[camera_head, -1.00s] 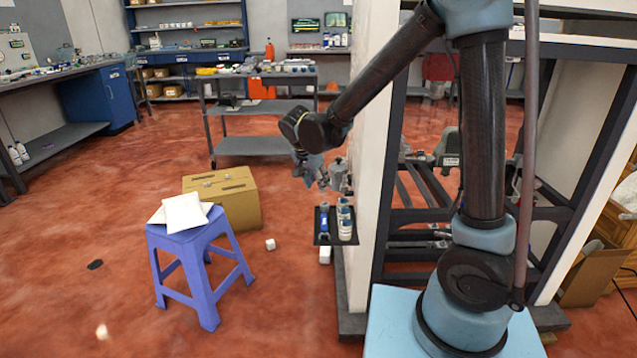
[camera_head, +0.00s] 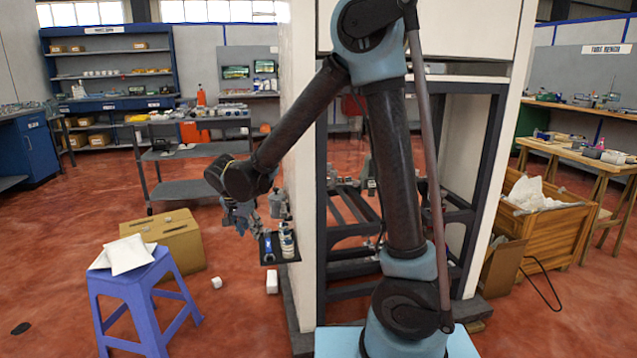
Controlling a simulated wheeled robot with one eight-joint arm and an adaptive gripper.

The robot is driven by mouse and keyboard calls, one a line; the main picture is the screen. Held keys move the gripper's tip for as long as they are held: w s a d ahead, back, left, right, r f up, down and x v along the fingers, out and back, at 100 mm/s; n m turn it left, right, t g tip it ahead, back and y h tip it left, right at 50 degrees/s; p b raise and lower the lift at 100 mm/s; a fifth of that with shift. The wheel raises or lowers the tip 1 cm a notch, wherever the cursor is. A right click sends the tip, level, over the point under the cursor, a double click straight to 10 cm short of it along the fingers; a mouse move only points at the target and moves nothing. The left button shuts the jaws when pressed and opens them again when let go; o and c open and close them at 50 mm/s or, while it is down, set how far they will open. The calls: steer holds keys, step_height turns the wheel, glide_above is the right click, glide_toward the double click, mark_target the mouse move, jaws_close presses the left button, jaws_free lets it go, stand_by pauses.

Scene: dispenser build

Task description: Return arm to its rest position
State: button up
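My arm rises from the light-blue base in the middle foreground and bends down to the left at its elbow. My gripper (camera_head: 238,218) hangs at the arm's end, left of the dispenser frame (camera_head: 350,215) and close to a small black shelf tray (camera_head: 268,258). The fingers are small and partly hidden, so I cannot tell whether they are open or shut. Small bottles (camera_head: 287,243) and a blue item (camera_head: 268,245) stand on the tray. A grey metal canister (camera_head: 278,204) shows just above the tray.
A purple stool (camera_head: 140,290) with white packets (camera_head: 127,253) stands at lower left, beside a tan box (camera_head: 172,240). A white block (camera_head: 272,282) and a small cube (camera_head: 216,282) lie on the floor. A grey cart (camera_head: 185,190) stands behind. A wooden crate (camera_head: 550,225) is at right.

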steer(key=s+d+r+n+g, duration=0.1)
steer(key=d+r, duration=0.1)
steer(key=d, duration=0.7)
steer(key=s+d+r, duration=0.2)
steer(key=d, duration=0.7)
steer(key=s+d+r+n+g, duration=0.1)
steer(key=d+r, duration=0.2)
steer(key=d, duration=0.7)
steer(key=s+d+f+n, duration=0.1)
steer(key=s+d+f, duration=0.2)
steer(key=s+d, duration=0.4)
steer(key=s+d+f+n+y, duration=0.1)
steer(key=s+d+f, duration=0.2)
steer(key=s+d, duration=0.4)
steer(key=shift+s+y, duration=0.3)
steer(key=shift+s, duration=0.55)
steer(key=shift+f, duration=0.1)
steer(key=shift+w+f, duration=0.2)
steer(key=shift+w, duration=0.2)
steer(key=shift+c, duration=0.3)
